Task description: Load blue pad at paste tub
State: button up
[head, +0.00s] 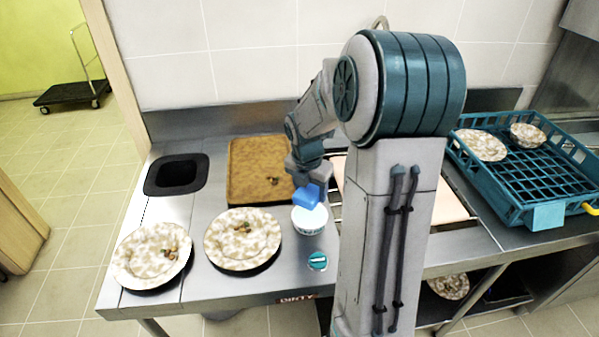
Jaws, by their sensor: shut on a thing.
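The blue pad (308,195) is held in my gripper (308,179), which is shut on it. The pad is over the white paste tub (308,220), and its lower end overlaps the tub's back rim in the head view. I cannot tell whether the pad touches the paste. The tub stands on the steel counter, right of a speckled plate. My arm hides part of the counter to the right of the tub.
Two speckled plates with food scraps (152,254) (242,238) lie on the counter (205,290). A brown tray (245,180) and black-rimmed hole (176,174) are behind. A teal rack (515,190) with plates stands at right. A teal round item (318,261) lies in front.

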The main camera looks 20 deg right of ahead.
aim_at(310, 214)
jog(key=shift+w, duration=0.2)
jog(key=shift+s+f+b, duration=0.15)
jog(key=shift+f+b, duration=0.65)
jog(key=shift+b, duration=0.05)
notch_tip(310, 214, down, 4)
jog(key=b, duration=0.4)
jog(key=shift+f, duration=0.15)
jog(key=shift+f, duration=0.6)
dwell(1.6)
jog(key=shift+r, duration=0.1)
notch_tip(310, 214, up, 7)
jog(key=p, duration=0.7)
dwell(0.9)
